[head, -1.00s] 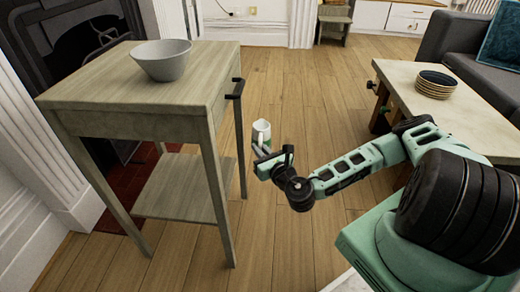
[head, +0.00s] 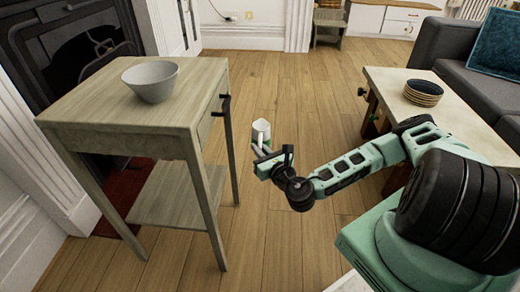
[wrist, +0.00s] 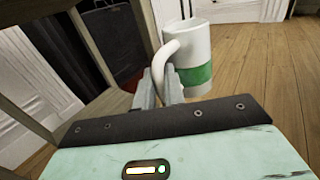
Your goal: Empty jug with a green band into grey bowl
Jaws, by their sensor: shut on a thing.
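The jug with a green band (wrist: 197,58) is white with a curved handle. It also shows small in the head view (head: 261,131). My gripper (wrist: 160,88) is shut on the jug's handle and holds the jug roughly upright in the air, to the right of the side table and below its top. The jug's contents are hidden. The grey bowl (head: 151,82) stands upright on the side table's top, left of and higher than my gripper. Its inside shows only partly.
The wooden side table (head: 95,112) has a dark handle (head: 221,103) on its right side and a lower shelf (head: 176,195). A low table (head: 455,109) with stacked plates (head: 423,92) stands at the right. Open floor (head: 293,85) lies between them.

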